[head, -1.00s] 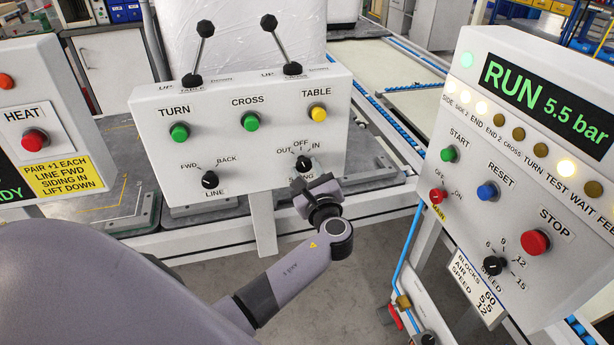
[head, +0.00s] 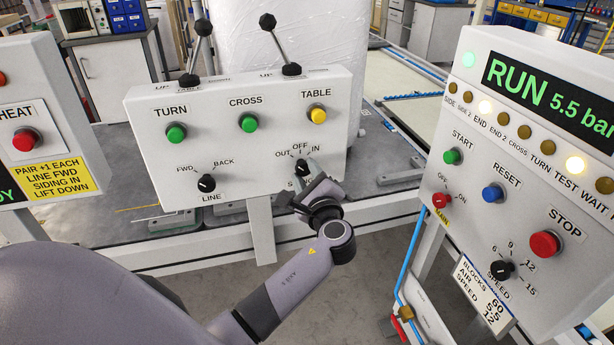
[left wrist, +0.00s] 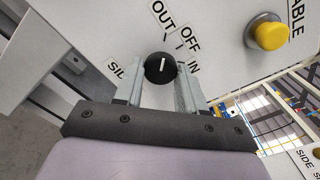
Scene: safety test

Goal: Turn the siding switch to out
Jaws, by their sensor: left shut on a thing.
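The siding switch (head: 302,168) is a black round knob low on the right of the white panel, under the labels OUT, OFF and IN. In the left wrist view the siding switch (left wrist: 160,66) sits between the two grey fingers, and its white mark points upward in the picture, toward the OUT label (left wrist: 163,14). My left gripper (head: 303,180) is shut on this knob, reaching it from below right. In the left wrist view my left gripper (left wrist: 160,84) partly hides the SIDING label. My right gripper is not in view.
The line switch (head: 207,183) is on the same panel (head: 150,130), with green TURN (head: 176,133) and CROSS (head: 249,123) buttons and a yellow TABLE button (head: 318,115) above. Two levers (head: 278,45) stand on top. A RUN panel (head: 470,120) is at right, a HEAT panel (head: 60,120) at left.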

